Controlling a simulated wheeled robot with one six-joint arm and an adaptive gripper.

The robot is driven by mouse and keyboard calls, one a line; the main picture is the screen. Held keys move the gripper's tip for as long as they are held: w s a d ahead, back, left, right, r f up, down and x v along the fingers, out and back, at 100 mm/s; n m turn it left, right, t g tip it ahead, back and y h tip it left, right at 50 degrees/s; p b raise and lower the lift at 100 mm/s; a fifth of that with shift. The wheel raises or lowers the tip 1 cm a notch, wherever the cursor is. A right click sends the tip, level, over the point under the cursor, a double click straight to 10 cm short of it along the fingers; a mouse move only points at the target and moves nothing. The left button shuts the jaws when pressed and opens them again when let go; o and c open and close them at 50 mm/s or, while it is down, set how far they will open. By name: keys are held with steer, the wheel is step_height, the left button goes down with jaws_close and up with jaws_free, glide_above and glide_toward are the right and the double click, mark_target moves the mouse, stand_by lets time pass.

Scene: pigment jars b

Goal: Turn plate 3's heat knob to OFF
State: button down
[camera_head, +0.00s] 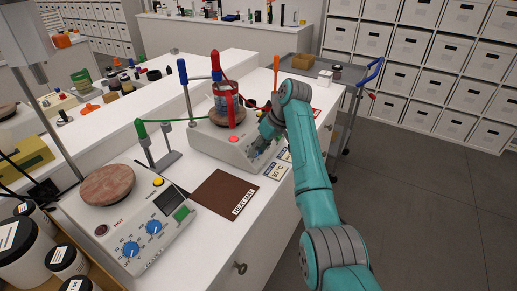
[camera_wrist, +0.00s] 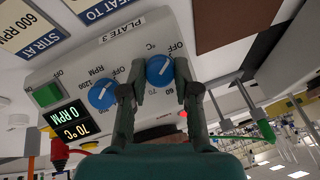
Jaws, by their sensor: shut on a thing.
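Plate 3 (camera_head: 208,137) is a white stirrer hotplate on the bench in the head view. In the wrist view its front panel (camera_wrist: 72,60) appears upside down, with a "PLATE 3" label. The blue heat knob (camera_wrist: 159,70) is beside °C and OFF markings. My gripper (camera_wrist: 160,80) has one finger on each side of this knob and is shut on it. The display (camera_wrist: 68,123) reads 0 RPM and 70 °C. The blue RPM knob (camera_wrist: 102,95) is beside it, untouched. In the head view my gripper (camera_head: 268,127) is at the panel and hides the knobs.
A jar (camera_head: 227,98) stands on plate 3 near red and blue clamps. Another hotplate (camera_head: 95,212) is in the left foreground, with a brown mat (camera_head: 228,193) between the two. A green-topped stand (camera_head: 153,145) is close by. A grey cart (camera_head: 310,68) is behind.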

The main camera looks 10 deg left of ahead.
steer(key=c, duration=0.8)
jaws_free()
steer(key=shift+c, duration=0.2)
steer(key=v, duration=0.7)
steer(key=shift+r, duration=0.2)
steer(key=shift+d, duration=0.2)
